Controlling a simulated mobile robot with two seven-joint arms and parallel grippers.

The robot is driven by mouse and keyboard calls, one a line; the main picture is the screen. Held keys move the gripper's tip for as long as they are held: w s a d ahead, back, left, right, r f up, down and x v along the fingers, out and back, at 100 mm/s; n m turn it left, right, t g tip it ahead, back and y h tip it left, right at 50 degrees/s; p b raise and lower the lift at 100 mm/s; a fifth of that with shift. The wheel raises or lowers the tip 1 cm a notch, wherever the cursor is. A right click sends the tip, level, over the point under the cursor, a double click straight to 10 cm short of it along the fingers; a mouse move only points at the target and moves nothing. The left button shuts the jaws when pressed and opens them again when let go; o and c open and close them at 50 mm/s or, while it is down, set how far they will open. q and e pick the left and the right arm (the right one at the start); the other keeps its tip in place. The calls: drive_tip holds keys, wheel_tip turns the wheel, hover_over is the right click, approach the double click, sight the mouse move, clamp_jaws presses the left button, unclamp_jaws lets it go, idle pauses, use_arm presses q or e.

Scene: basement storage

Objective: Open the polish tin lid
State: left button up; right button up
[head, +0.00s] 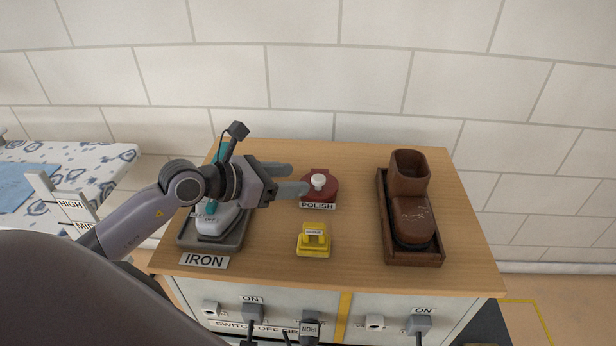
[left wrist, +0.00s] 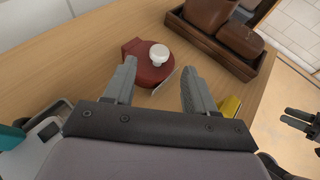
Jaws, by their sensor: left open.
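The polish tin (head: 328,196) is round and dark red, with a white knob (head: 318,180) on its lid and a POLISH label at its front. It stands on the wooden table top, and its lid looks shut. My left gripper (head: 298,179) is open, its fingertips at the left side of the tin. In the left wrist view the tin (left wrist: 136,50) and its knob (left wrist: 158,54) lie just ahead of the two spread fingers (left wrist: 159,68); nothing is between them. A dark shape at that view's right edge looks like my right gripper (left wrist: 300,119); its jaws are unclear.
An iron (head: 207,222) on a grey tray stands left, partly behind my arm. A small yellow object (head: 313,240) stands in front of the tin. A brown boot (head: 410,215) sits in a wooden tray (head: 420,258) at right. The table (head: 358,165) is clear between tin and boot.

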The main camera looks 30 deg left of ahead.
sight(316, 179)
use_arm(q)
drive_tip(key=shift+x, duration=2.3)
drive_tip(key=shift+c, duration=0.3)
clamp_jaws()
